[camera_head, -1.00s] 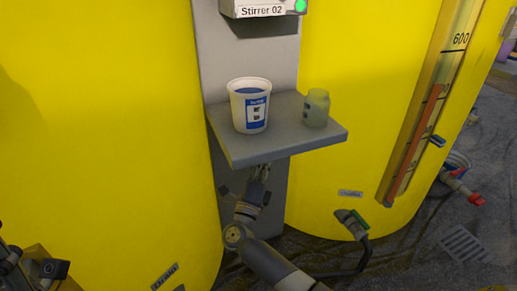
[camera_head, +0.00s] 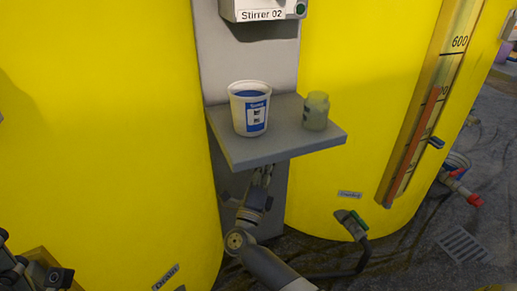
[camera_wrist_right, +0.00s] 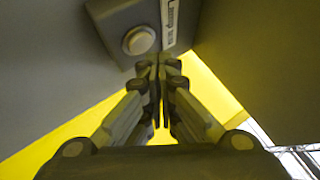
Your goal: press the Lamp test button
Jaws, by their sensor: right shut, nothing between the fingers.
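In the right wrist view, a round pale button (camera_wrist_right: 138,40) sits in a dark ring on the end of a grey box (camera_wrist_right: 112,20). A label (camera_wrist_right: 170,18) beside it is too small to read, so I cannot tell whether this is Lamp test. My right gripper (camera_wrist_right: 161,66) is shut and empty. Its fingertips appear just below and right of the button; I cannot tell whether they touch the box. In the head view my right gripper (camera_head: 262,176) points up under the grey shelf (camera_head: 240,152), its tips partly hidden.
A white cup (camera_head: 249,110) with blue contents and a small translucent jar (camera_head: 316,111) stand on the shelf. Yellow tanks (camera_head: 110,130) flank it closely. The Stirrer 02 box (camera_head: 262,12) is above. A valve (camera_head: 350,222) with a hose is lower right.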

